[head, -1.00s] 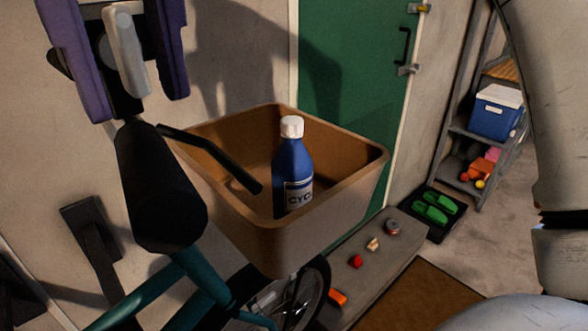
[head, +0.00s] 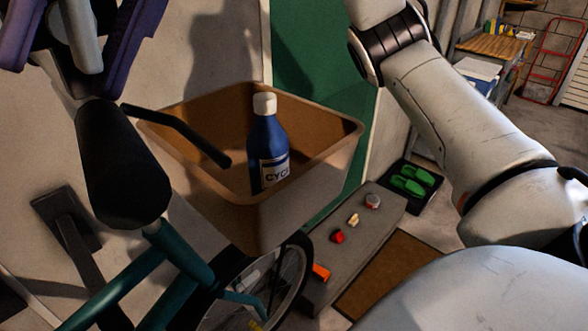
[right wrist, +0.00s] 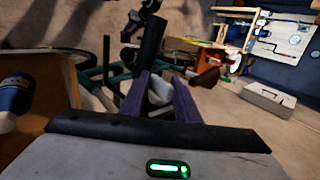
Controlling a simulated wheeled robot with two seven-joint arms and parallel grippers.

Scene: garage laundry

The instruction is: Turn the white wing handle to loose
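The white wing handle (head: 88,72) is at the top left of the head view, on a dark clamp above the black bike saddle (head: 122,165). The purple fingers of my right gripper (head: 80,50) stand on both sides of the handle. They are apart, with the handle between them, and I see no clear grip on it. In the right wrist view the white handle (right wrist: 160,90) shows between the two purple fingers (right wrist: 160,98). The handle's far parts are hidden by the fingers. My left gripper is not in view.
A tan basket (head: 300,205) holding a blue bottle (head: 268,150) is right of the saddle. A teal bike frame (head: 120,285) stands below. A grey step (head: 355,245) carries small items. My right arm crosses the right side.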

